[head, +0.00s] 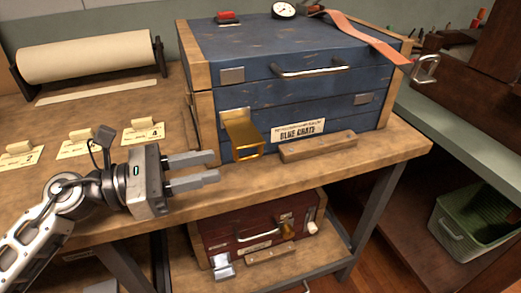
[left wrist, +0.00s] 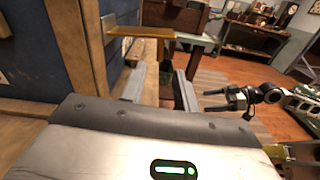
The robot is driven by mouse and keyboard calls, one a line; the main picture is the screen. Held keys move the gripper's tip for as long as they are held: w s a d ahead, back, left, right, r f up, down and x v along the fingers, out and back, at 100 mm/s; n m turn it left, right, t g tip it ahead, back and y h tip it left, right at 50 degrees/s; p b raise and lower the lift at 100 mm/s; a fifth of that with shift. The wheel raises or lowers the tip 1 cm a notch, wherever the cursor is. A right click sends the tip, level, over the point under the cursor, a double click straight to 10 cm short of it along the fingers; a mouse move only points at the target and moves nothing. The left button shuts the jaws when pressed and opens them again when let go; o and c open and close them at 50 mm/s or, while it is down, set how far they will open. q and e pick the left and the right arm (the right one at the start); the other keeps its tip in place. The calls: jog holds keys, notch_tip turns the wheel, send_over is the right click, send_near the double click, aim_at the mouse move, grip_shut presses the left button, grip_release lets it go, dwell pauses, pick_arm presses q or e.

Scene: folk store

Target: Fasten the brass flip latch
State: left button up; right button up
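A brass flip latch (head: 242,135) is on the front of the blue chest (head: 300,95), near its left side. Its plate sticks out from the front and slopes down to a bent lip, apart from the chest face. It also shows in the left wrist view (left wrist: 140,31), ahead of the fingers. My left gripper (head: 216,168) is open and empty, just left of and slightly below the latch lip, not visibly touching it. My right gripper (left wrist: 212,100) shows only in the left wrist view, off to the right, with its fingers apart and empty.
A wooden block (head: 318,146) lies along the chest's front, right of the latch. A paper roll (head: 85,60) and label cards (head: 143,132) are on the bench at left. A red chest (head: 262,240) is on the shelf below. A green basket (head: 475,220) is at right.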

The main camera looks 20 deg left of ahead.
aim_at(234, 155)
pick_arm(q)
jog(key=x, duration=0.3)
jog(key=p+x, duration=0.1)
jog(key=x, duration=0.1)
jog(key=shift+w+d+r, duration=0.25)
jog(key=shift+d, duration=0.05)
jog(key=p+x, duration=0.1)
jog(key=x, duration=0.2)
jog(key=shift+w+d+f, duration=0.15)
jog(key=shift+d, duration=0.05)
jog(key=shift+w+d, duration=0.15)
jog(key=shift+d, duration=0.1)
jog(key=shift+w+d+f, duration=0.1)
jog(key=shift+d, duration=0.05)
pick_arm(e)
jog(key=shift+s+d+r, duration=0.1)
jog(key=shift+d+r, duration=0.05)
jog(key=shift+r, duration=0.4)
jog(key=shift+d+r, duration=0.15)
jog(key=shift+r, duration=0.4)
pick_arm(q)
grip_shut()
